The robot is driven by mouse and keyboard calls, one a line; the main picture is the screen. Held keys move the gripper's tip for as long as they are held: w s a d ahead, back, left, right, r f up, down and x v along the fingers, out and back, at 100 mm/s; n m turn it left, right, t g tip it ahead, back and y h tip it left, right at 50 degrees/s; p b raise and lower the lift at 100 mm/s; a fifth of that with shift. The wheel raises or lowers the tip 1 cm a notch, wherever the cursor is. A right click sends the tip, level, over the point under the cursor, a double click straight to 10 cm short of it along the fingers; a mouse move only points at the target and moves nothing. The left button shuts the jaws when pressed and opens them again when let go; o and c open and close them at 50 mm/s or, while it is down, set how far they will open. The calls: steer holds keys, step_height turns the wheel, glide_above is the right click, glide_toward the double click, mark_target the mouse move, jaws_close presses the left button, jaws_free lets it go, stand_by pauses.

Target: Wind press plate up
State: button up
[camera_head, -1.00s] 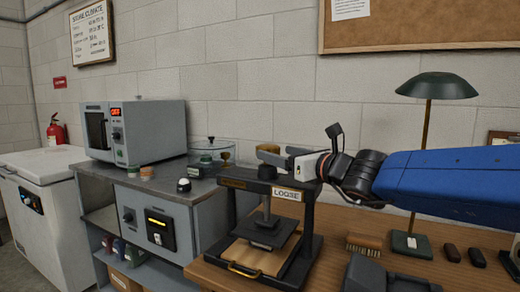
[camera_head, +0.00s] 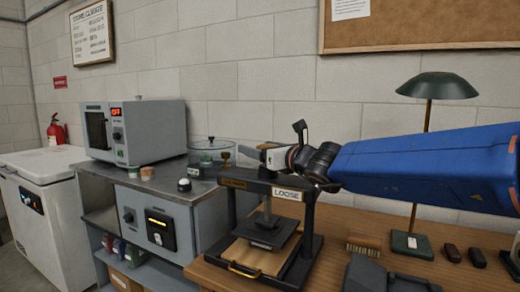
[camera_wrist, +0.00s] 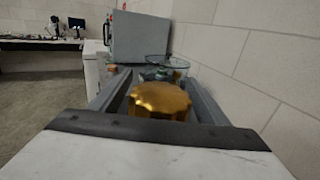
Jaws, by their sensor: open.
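The press is a black frame (camera_head: 232,215) on the wooden table, with a label reading LOOSE (camera_head: 287,194) on its crossbar. Its dark press plate (camera_head: 270,235) hangs on the screw below the crossbar, over a wooden board (camera_head: 262,258). In the wrist view, a brass knob (camera_wrist: 158,100) sits centred between the two grey fingers of my gripper (camera_wrist: 160,80). In the head view, my gripper (camera_head: 268,158) is at the top of the press, partly hidden by my wrist. The fingers are open around the knob; I cannot tell whether they touch it.
A green lamp (camera_head: 437,87), a brush (camera_head: 364,246) and dark small blocks (camera_head: 452,252) stand to the right of the press. A grey oven (camera_head: 135,130) and a glass-covered dish (camera_head: 208,150) are on the metal bench at left. The wall is close behind.

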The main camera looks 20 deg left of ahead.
steer(key=c, duration=1)
steer(key=shift+c, duration=0.2)
steer(key=shift+s+n+g+y, duration=0.1)
steer(key=shift+n+g+y, duration=0.35)
steer(key=shift+g, duration=0.25)
steer(key=shift+s+a+n+g+y, duration=0.1)
steer(key=shift+s+n+g+y, duration=0.2)
steer(key=shift+n+g, duration=0.55)
steer(key=shift+s+a+n+g+y, duration=0.1)
steer(key=shift+n+g+y, duration=0.4)
steer(key=shift+g, duration=0.55)
steer(key=n+g, duration=0.1)
steer(key=g, duration=0.1)
steer(key=n+g, duration=0.1)
steer(key=g, duration=0.1)
steer(key=shift+s+f+n, duration=0.1)
steer(key=shift+s+n, duration=0.3)
steer(key=n+g, duration=0.1)
steer(key=g, duration=0.1)
steer(key=s+n+g, duration=0.1)
steer(key=n+g, duration=0.1)
steer(key=g, duration=0.1)
steer(key=shift+h, duration=0.35)
steer(key=shift+s+d+n+g+h, duration=0.1)
steer(key=shift+s+n+g+h, duration=0.2)
steer(key=shift+n+g, duration=0.5)
steer(key=shift+s+d+n+g+h, duration=0.15)
steer(key=shift+n+g+h, duration=0.3)
steer(key=shift+g, duration=0.65)
steer(key=shift+s, duration=0.1)
